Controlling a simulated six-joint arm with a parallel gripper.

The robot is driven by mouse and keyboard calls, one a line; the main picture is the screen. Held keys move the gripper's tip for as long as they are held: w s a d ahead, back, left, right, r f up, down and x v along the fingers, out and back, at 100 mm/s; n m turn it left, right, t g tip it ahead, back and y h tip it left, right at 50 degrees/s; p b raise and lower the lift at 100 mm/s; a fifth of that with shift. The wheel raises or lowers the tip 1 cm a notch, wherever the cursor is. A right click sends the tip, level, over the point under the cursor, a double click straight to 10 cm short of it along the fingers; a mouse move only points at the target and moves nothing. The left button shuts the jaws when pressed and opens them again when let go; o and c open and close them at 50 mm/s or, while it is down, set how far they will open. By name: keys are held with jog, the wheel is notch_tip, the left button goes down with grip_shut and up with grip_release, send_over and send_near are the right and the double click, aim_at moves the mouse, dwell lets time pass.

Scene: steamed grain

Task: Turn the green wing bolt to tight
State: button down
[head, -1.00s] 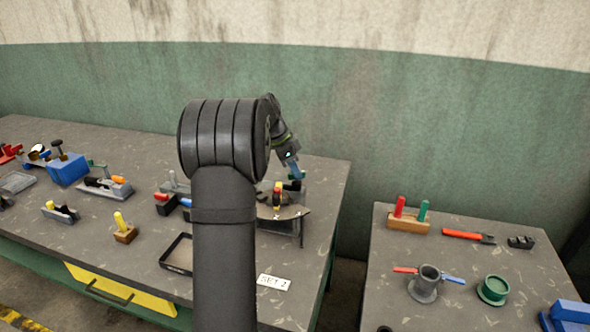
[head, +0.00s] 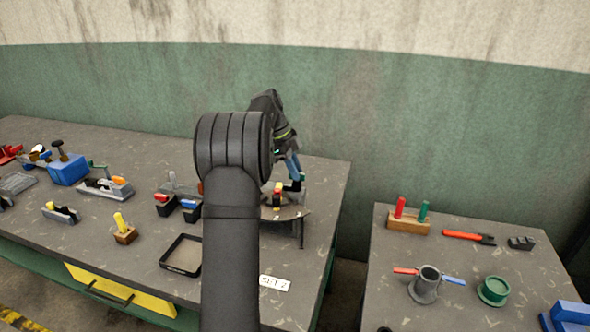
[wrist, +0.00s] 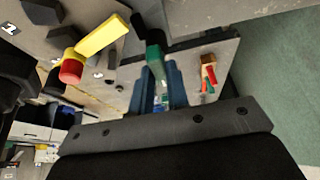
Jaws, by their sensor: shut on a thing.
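The green wing bolt (wrist: 155,57) sits between the blue fingertips of my gripper (wrist: 163,80) in the wrist view, with a black part just beyond it. The gripper is shut on it. In the head view my gripper (head: 295,170) is at the upper right of a small metal stand (head: 299,228) on the bench. The bolt is too small and covered there to tell how it is turned. A red and yellow handle (head: 278,194) stands on the same stand, left of the gripper; its yellow bar (wrist: 103,38) and red end (wrist: 71,70) show in the wrist view.
My arm hides part of the bench. A black tray (head: 166,264) and a wooden block with a yellow peg (head: 125,235) lie left. A separate table (head: 455,270) at right holds a red-and-green-handled block (head: 408,226), red pliers (head: 463,235) and a grey cup (head: 424,290).

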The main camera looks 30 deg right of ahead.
dwell(0.3)
jog(key=c, duration=1.4)
grip_release()
jog(key=v, duration=1.2)
jog(key=shift+s, duration=0.1)
jog(key=x, duration=1.2)
